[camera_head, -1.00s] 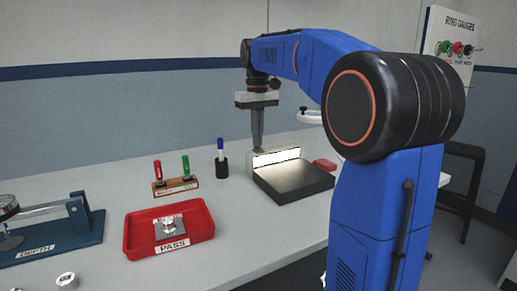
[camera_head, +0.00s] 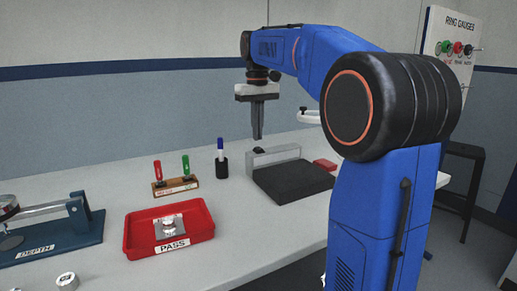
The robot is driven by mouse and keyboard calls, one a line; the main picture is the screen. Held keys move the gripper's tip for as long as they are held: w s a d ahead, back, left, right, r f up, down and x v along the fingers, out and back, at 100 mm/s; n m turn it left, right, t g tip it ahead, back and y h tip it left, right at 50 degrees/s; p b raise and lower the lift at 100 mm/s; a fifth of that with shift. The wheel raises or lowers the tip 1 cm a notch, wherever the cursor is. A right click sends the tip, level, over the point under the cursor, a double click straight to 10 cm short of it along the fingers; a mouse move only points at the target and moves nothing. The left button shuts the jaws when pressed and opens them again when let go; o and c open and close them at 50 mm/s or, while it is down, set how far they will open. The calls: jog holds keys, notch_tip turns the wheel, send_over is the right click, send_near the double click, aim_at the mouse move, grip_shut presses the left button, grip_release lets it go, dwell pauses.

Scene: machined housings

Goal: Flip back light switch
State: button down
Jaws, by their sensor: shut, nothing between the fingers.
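The back light (camera_head: 275,155) is a low grey panel standing along the rear edge of a dark flat plate (camera_head: 292,181) on the bench. The panel is unlit and grey now. A switch is too small to make out at this size. My gripper (camera_head: 257,137) points down just above and behind the left end of the panel. Its fingers are shut with nothing between them, and the tips appear apart from the panel.
A red tray (camera_head: 140,240) marked PASS holds a metal part (camera_head: 170,226). Plug gauges in a wooden stand (camera_head: 176,186), a blue marker in a black cup (camera_head: 222,167) and a depth gauge (camera_head: 60,238) stand left.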

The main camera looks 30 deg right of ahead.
jog(key=shift+r, duration=2.2)
